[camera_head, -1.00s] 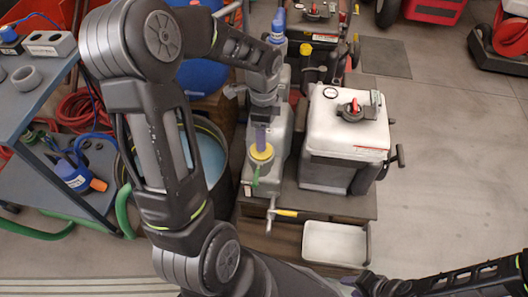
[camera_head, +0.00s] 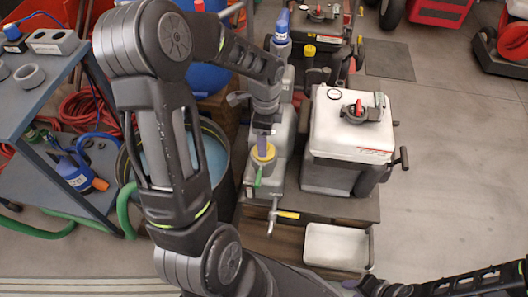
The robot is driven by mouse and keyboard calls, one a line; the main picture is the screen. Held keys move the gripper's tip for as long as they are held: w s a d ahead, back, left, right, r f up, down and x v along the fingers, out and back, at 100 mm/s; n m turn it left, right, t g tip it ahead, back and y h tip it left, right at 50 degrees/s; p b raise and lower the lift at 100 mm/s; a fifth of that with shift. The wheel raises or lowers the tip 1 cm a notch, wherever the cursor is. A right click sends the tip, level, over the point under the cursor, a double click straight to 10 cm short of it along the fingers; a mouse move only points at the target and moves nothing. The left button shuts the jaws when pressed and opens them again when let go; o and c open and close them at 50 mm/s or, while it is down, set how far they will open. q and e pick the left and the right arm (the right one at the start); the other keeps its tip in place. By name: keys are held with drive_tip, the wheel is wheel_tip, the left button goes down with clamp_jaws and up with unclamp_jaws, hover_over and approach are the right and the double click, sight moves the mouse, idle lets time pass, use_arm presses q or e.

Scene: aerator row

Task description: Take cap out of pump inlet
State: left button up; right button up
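The opening under the cap is hidden. My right arm runs off the lower right edge; its gripper is out of view.
A white-topped box unit (camera_head: 350,130) stands close right of the pump. A white tray (camera_head: 337,247) lies in front. A blue-lined tub is at the left, partly behind my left arm. A grey cart (camera_head: 25,95) stands farther left.

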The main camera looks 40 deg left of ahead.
use_arm(q)
drive_tip(key=f, duration=0.2)
drive_tip(key=f+b, duration=0.1)
drive_tip(key=f, duration=0.1)
drive_tip(key=shift+a+f, duration=0.2)
drive_tip(key=shift+f, duration=0.2)
drive_tip(key=shift+c, duration=0.3)
drive_tip(key=c, duration=1.4)
